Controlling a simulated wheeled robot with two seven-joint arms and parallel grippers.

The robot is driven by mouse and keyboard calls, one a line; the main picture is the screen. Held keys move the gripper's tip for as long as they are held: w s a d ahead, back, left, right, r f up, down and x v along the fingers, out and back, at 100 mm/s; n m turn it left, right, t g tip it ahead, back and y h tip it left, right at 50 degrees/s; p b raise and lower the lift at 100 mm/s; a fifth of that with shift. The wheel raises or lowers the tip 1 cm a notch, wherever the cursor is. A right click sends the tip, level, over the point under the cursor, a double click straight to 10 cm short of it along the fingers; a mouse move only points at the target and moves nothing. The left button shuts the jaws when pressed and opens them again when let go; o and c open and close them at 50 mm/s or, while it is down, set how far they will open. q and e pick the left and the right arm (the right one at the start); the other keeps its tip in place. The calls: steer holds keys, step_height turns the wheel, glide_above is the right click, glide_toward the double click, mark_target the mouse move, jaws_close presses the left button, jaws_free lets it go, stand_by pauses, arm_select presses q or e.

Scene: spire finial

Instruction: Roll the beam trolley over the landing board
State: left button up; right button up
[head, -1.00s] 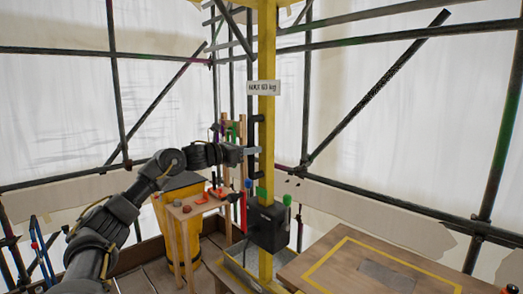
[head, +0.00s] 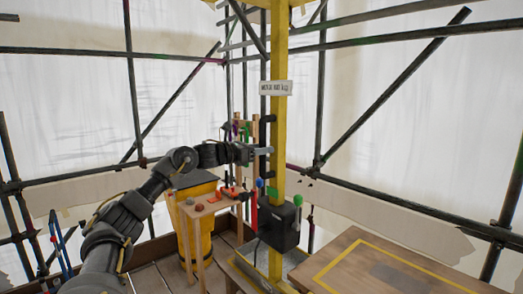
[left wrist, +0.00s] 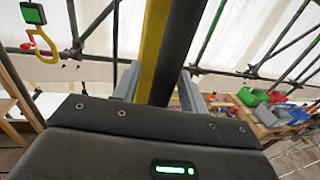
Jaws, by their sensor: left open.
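The landing board (head: 345,250), brown wood with a yellow outline, lies at the lower right of the head view. A yellow upright post (head: 280,130) with a white sign stands left of it. A dark vertical bar (head: 264,95) runs along the post's left side. My left gripper (head: 264,152) is at the bar and post, its jaws open. In the left wrist view, the bar (left wrist: 178,45) and yellow post stand between the spread fingers (left wrist: 158,88); contact cannot be told. I cannot make out the beam trolley. My right gripper is out of view.
A black box (head: 280,228) with blue and green knobs is on the post below my gripper. A small wooden bench (head: 208,206) and a yellow bin (head: 202,238) stand left. A yellow hook (left wrist: 45,48) hangs in the left wrist view. Scaffold tubes surround everything.

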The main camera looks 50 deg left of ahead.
arm_select(q)
steer(key=b+v, duration=0.8)
steer(key=v, duration=0.2)
steer(key=shift+s+a, duration=0.2)
steer(key=shift+s, duration=0.15)
steer(key=shift+f, duration=0.1)
